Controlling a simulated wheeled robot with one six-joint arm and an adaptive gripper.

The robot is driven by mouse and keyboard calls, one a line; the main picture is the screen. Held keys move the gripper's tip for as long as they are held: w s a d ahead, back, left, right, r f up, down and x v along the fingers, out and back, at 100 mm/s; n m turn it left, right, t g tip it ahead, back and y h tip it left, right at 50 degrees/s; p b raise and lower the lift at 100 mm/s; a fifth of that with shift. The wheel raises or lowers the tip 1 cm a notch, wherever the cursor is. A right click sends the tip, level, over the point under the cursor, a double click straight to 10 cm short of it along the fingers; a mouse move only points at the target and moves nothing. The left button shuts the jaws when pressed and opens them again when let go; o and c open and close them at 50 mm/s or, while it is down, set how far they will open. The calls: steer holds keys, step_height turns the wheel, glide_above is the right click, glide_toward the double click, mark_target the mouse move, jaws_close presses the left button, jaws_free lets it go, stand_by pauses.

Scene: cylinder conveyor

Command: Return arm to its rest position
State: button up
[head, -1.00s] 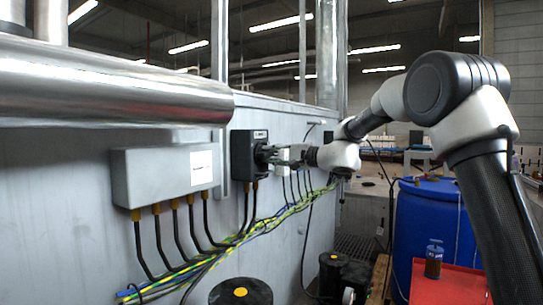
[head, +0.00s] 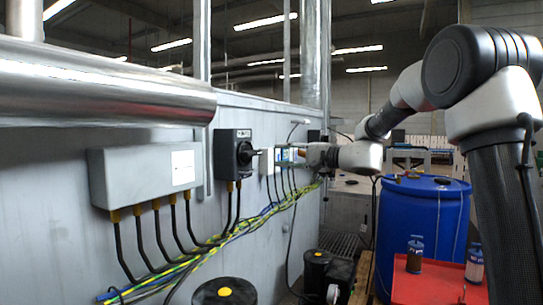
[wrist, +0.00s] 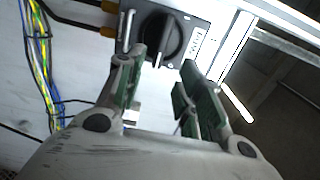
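My gripper (head: 283,156) is level in front of the grey panel wall, to the right of a black rotary switch box (head: 232,153). In the wrist view my gripper (wrist: 161,86) has its two fingers apart with a gap between them and nothing in it. The black round knob (wrist: 161,38) of the switch box shows just beyond the fingertips; the fingers look clear of it. My arm is stretched out to the left toward the wall, with the elbow high at the right of the head view.
A grey junction box (head: 140,178) with several cables is on the wall at left. Yellow-green and blue cables (head: 235,235) run below.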

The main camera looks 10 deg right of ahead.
steer(key=shift+s+d, duration=0.25)
steer(key=shift+d, duration=0.15)
steer(key=s+d+f+g+h, duration=0.2)
steer(key=s+f, duration=0.1)
steer(key=f, duration=0.3)
steer(key=s+d+f+g+h, duration=0.1)
steer(key=s+f+g, duration=0.1)
steer(key=s+f, duration=0.3)
steer(key=s+d+f+n+g+h, duration=0.25)
steer(key=s+d+f+h, duration=0.2)
steer(key=s+f, duration=0.4)
steer(key=s+d+r+n+h, duration=0.1)
steer(key=s+d+n+h, duration=0.1)
steer(key=s+d, duration=0.5)
steer(key=s+d+r+n+h, duration=0.1)
steer(key=s+d+h, duration=0.4)
steer(key=s, duration=1.1)
steer(key=shift+s+d+r+n+t, duration=0.2)
steer(key=shift+d+n+t, duration=0.35)
steer(key=shift+d, duration=1.1)
